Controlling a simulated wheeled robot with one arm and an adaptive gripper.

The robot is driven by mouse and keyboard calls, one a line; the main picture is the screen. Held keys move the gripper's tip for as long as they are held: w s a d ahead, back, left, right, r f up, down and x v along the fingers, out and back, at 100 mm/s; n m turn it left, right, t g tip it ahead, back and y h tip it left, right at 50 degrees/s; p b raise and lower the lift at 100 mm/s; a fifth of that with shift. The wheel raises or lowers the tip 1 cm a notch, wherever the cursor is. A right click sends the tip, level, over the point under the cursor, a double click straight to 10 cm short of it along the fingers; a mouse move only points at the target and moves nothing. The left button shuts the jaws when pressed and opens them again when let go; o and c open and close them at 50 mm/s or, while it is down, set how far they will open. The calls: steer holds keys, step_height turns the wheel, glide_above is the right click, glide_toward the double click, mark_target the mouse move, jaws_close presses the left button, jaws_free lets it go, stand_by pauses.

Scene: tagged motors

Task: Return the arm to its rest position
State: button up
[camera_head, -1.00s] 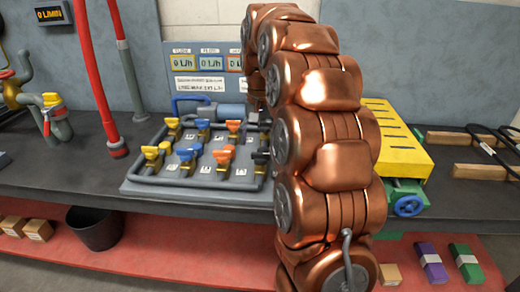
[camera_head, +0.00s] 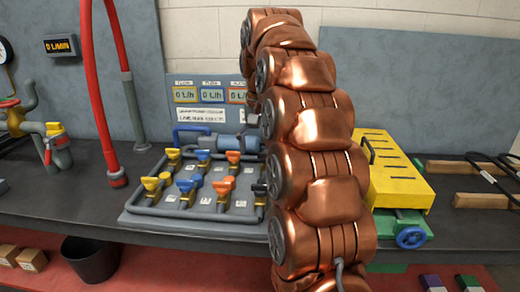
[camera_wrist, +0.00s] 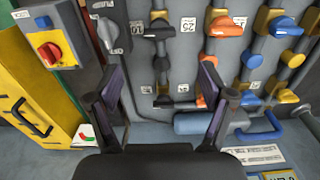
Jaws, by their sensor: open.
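My copper-coloured arm (camera_head: 318,160) rises through the middle of the head view and bends over at the top. My gripper is hidden behind the arm in that view. In the wrist view my gripper (camera_wrist: 160,98) is open, with its two dark fingers apart and nothing between them. Beyond the fingers is the valve panel (camera_wrist: 185,70) with orange, blue, yellow and black handles. The same valve panel (camera_head: 205,222) lies on the bench left of my arm in the head view.
A yellow slotted box (camera_head: 395,175) on a green base stands close right of my arm. Red pipes (camera_head: 97,90) rise at the left. Display meters (camera_head: 212,95) stand behind the panel. A red-and-yellow switch box (camera_wrist: 50,45) shows in the wrist view. A black bin (camera_head: 90,260) is below.

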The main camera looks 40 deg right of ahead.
stand_by(0.7)
steer(key=s+a+f+n+g, duration=0.1)
steer(key=s+a+f+n, duration=0.2)
steer(key=s+a+f, duration=0.6)
steer(key=s+a+f+n+g, duration=0.1)
steer(key=s+a+f+n, duration=0.3)
steer(key=s, duration=0.8)
steer(key=s+a+f+n+g, duration=0.1)
steer(key=s+a+f, duration=0.6)
steer(key=s, duration=0.4)
step_height(320, 180, up, 17)
steer(key=w+a+t+p, duration=0.1)
steer(key=p, duration=1.3)
steer(key=shift+w, duration=0.3)
